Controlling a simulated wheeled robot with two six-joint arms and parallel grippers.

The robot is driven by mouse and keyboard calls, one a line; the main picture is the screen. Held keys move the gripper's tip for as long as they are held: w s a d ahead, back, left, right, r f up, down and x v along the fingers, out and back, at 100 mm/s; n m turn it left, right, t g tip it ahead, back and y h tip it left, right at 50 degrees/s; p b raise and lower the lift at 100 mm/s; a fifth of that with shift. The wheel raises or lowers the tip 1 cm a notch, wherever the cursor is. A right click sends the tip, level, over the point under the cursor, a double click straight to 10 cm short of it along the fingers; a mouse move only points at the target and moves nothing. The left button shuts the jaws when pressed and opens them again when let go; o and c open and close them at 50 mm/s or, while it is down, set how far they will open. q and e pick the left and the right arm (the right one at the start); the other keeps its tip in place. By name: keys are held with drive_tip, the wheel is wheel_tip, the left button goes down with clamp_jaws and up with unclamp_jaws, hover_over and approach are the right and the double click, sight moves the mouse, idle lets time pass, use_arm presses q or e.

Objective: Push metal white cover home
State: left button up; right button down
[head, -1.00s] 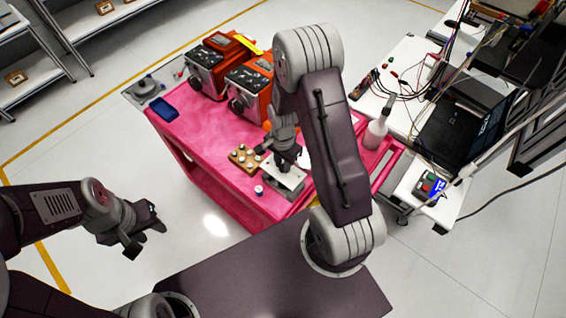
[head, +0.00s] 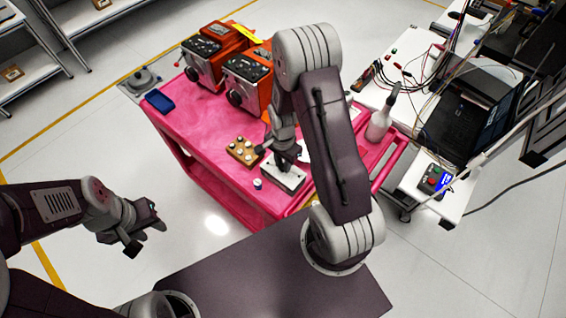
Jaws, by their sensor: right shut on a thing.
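The metal white cover (head: 278,181) is a pale, flat block at the front edge of the pink cart top, near the middle of the head view. My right gripper (head: 286,163) points down over it, shut, with its tips at the cover's upper face. The wrist hides the cover's far side, so I cannot tell how it is seated or what lies under it. My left gripper (head: 147,237) is open and empty, over the floor left of the cart.
A wooden block with several pale pegs (head: 242,150) and a small white-and-blue cap (head: 257,184) lie left of the cover. A white bench stands right.

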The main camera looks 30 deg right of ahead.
drive_tip(key=shift+f, duration=0.35)
idle(0.4)
drive_tip(key=c, duration=1.1)
unclamp_jaws()
drive_tip(key=shift+c, duration=0.5)
wheel_tip(320, 180, up, 8)
drive_tip(key=p, duration=0.6)
drive_tip(key=shift+f+p, duration=0.15)
drive_tip(key=shift+p, duration=0.2)
drive_tip(key=shift+f, duration=0.15)
